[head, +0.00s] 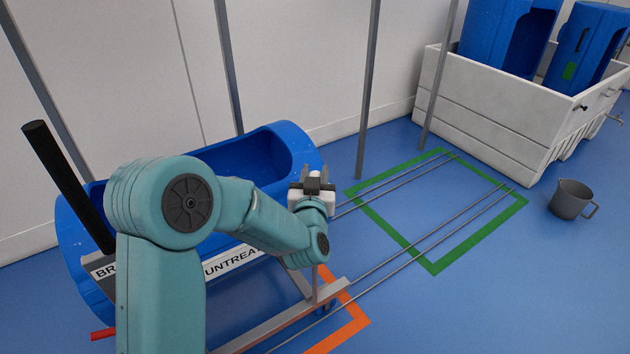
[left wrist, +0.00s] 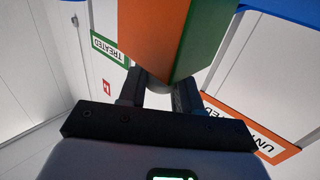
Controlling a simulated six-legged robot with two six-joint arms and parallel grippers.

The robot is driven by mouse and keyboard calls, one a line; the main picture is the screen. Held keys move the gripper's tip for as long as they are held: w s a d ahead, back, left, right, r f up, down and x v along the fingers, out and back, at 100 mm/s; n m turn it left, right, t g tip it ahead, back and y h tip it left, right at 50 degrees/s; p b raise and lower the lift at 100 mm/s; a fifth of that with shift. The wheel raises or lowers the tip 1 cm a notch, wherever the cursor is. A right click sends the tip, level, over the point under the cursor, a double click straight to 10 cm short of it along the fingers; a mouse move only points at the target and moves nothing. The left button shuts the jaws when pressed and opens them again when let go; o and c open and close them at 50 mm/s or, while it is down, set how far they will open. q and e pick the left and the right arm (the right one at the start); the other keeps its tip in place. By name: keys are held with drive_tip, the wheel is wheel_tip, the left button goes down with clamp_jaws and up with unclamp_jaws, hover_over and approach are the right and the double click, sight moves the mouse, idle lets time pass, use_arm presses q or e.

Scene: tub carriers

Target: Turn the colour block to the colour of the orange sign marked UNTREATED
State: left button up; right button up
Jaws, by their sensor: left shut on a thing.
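The colour block (left wrist: 150,35) fills the top middle of the left wrist view. An orange face shows at its left and middle, and a green face at its right. My left gripper (left wrist: 158,88) is shut on the block at its rounded grey lower end. The orange UNTREATED sign (left wrist: 250,108) shows upside down at the right of that view, partly cut off. The green-framed TREATED sign (left wrist: 110,48) is at the left. In the head view my left gripper (head: 312,182) is beside the blue tub, and I cannot make out the block there. My right gripper is not in view.
The blue tub (head: 290,140) lies on a wheeled frame (head: 290,318) over rails. An orange floor outline (head: 352,318) and an empty green one (head: 480,230) mark the floor. A white crate (head: 480,120) holds blue tubs; a grey jug (head: 570,198) stands at right. Grey posts (head: 368,90) rise behind.

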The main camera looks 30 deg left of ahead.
use_arm(q)
drive_tip(key=shift+m+t+h+b, duration=0.5)
drive_tip(key=shift+m+h+b, duration=0.15)
drive_tip(key=shift+h, duration=0.35)
drive_tip(key=shift+r, duration=0.2)
drive_tip(key=o, duration=1)
drive_tip(key=shift+c, duration=0.2)
